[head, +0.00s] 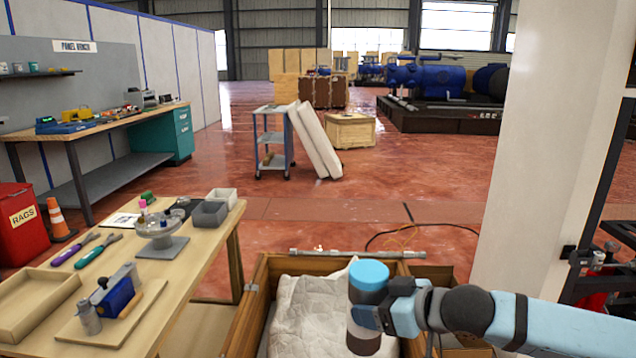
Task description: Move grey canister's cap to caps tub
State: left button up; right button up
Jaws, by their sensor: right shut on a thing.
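A small grey canister (88,318) stands on a wooden board on the near-left table, beside a blue clamp-like fixture (118,294). Its top looks narrower than its body; I cannot tell whether a cap sits on it. Two small open tubs, one grey (210,214) and one whitish (222,198), stand at the table's far right corner; I see no label telling which is for caps. My right gripper (364,342) is at bottom centre, right of the table and over a crate. Its fingers and what they hold are hidden. My left gripper is out of view.
A round grey dispenser stand (161,232) with small coloured pieces stands mid-table. A wooden crate (258,290) with white padding (305,305) lies right of the table.

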jog(key=d+f+m+t+h, duration=0.35)
jog(key=d+m+h, duration=0.2)
jog(key=d, duration=0.95)
jog(key=d+f+m+t+h, duration=0.2)
jog(key=d+f+m+h, duration=0.3)
jog(key=d, duration=0.9)
jog(key=a, duration=1.5)
pick_arm(q)
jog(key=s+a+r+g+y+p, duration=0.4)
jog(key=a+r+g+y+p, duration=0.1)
jog(key=p, duration=3.2)
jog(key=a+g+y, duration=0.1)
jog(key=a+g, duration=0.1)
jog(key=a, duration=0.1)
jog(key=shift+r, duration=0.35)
pick_arm(e)
jog(key=s+r, duration=0.3)
jog(key=r, duration=0.8)
jog(key=s+r, duration=0.4)
jog(key=r, duration=0.7)
jog(key=s+r, duration=0.3)
jog(key=r, duration=0.8)
jog(key=shift+s+r, duration=0.25)
jog(key=shift+r, duration=0.05)
